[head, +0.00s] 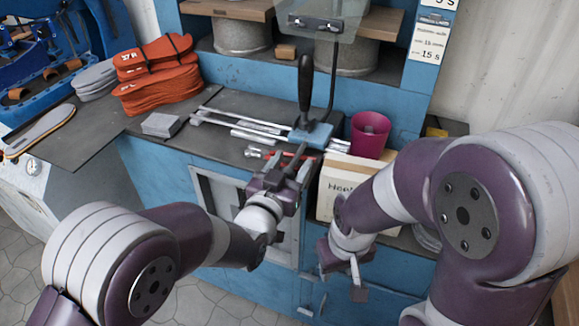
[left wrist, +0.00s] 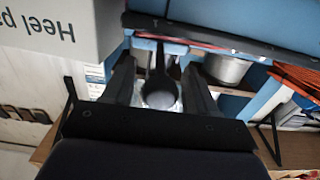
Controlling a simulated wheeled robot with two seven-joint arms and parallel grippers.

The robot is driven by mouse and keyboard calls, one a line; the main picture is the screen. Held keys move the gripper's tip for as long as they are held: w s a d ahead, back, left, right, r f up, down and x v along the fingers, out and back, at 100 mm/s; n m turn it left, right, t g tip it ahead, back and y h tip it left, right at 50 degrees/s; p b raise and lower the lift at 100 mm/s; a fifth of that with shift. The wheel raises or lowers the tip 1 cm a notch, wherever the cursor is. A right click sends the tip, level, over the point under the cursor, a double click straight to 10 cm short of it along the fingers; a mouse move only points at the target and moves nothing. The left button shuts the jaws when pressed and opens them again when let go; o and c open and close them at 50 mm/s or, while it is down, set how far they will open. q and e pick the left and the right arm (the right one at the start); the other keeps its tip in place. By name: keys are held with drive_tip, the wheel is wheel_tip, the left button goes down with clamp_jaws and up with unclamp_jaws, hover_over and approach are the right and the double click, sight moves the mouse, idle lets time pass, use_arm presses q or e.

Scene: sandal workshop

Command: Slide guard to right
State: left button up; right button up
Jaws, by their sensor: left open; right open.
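The clear guard (head: 345,15) hangs at the top of the head view, with a dark bar fitting (head: 315,24) on its lower part. A black lever handle (head: 305,85) stands upright below it on a blue block (head: 311,136). My left gripper (head: 291,167) is open and empty at the bench's front edge, before and below the lever. In the left wrist view, a dark round-ended shape (left wrist: 160,92), probably the lever, shows between its fingers; its distance cannot be told. My right gripper (head: 343,280) is open and empty, low in front of the cabinet.
Metal rails (head: 240,124) and a grey block (head: 162,125) lie on the bench. A magenta cup (head: 369,133) and a box marked "Heel" (head: 345,172) stand right of the lever. Orange soles (head: 155,75) are stacked at left. A shelf with metal pots (head: 242,36) is behind.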

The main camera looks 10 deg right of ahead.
use_arm(q)
drive_tip(key=p+v, duration=0.1)
drive_tip(key=v, duration=1.1)
drive_tip(key=shift+s+a, duration=0.2)
drive_tip(key=shift+s, duration=0.1)
use_arm(e)
drive_tip(key=shift+r, duration=0.6)
drive_tip(key=shift+o, duration=0.3)
